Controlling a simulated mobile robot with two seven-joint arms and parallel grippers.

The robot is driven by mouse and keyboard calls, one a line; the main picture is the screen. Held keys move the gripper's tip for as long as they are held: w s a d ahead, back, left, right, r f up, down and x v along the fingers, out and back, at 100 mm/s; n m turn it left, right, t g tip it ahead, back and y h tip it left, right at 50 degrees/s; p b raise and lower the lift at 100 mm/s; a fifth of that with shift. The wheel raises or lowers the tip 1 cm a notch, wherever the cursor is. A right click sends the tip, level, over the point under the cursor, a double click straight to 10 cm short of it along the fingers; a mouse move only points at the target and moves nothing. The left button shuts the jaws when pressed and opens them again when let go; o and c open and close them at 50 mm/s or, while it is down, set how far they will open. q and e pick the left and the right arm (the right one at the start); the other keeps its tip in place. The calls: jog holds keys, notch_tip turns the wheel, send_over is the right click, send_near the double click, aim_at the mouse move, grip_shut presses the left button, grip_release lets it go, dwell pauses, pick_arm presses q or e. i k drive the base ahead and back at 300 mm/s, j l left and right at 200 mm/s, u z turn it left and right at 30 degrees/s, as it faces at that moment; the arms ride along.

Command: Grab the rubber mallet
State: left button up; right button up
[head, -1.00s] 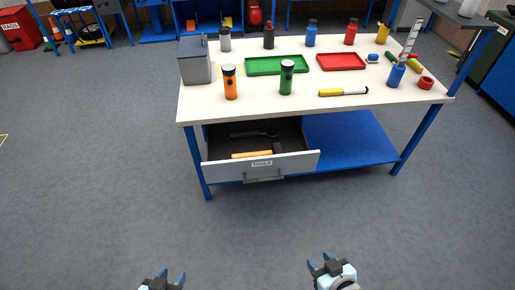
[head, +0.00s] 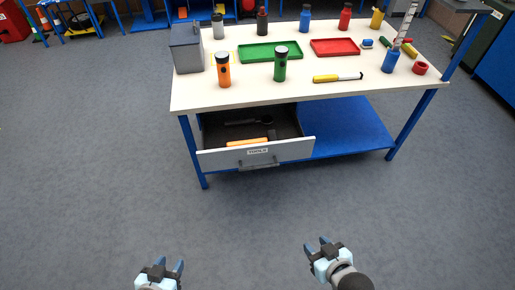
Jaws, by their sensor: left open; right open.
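A tool with an orange handle (head: 247,142) lies in the open drawer (head: 257,153) labelled TOOLS, under the left side of the workbench. Its dark end is at the right, partly hidden by the drawer front; it looks like the mallet. A second dark tool (head: 241,122) lies behind it in the drawer. My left gripper (head: 167,266) is open and empty at the bottom of the head view, in front of and below the drawer. My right gripper (head: 318,246) is open and empty, lower right of the drawer. Both are well apart from the drawer.
The workbench (head: 300,88) holds a grey box (head: 187,50), orange flashlight (head: 223,70), green flashlight (head: 281,64), green tray (head: 268,52), red tray (head: 335,47), a yellow marker (head: 337,77) and several bottles. A blue lower shelf (head: 350,130) is right of the drawer. The floor in front is clear.

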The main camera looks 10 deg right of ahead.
aim_at(272, 135)
jog(key=i+j+z, duration=0.25)
jog(key=i+j, duration=0.45)
jog(key=i, duration=0.1)
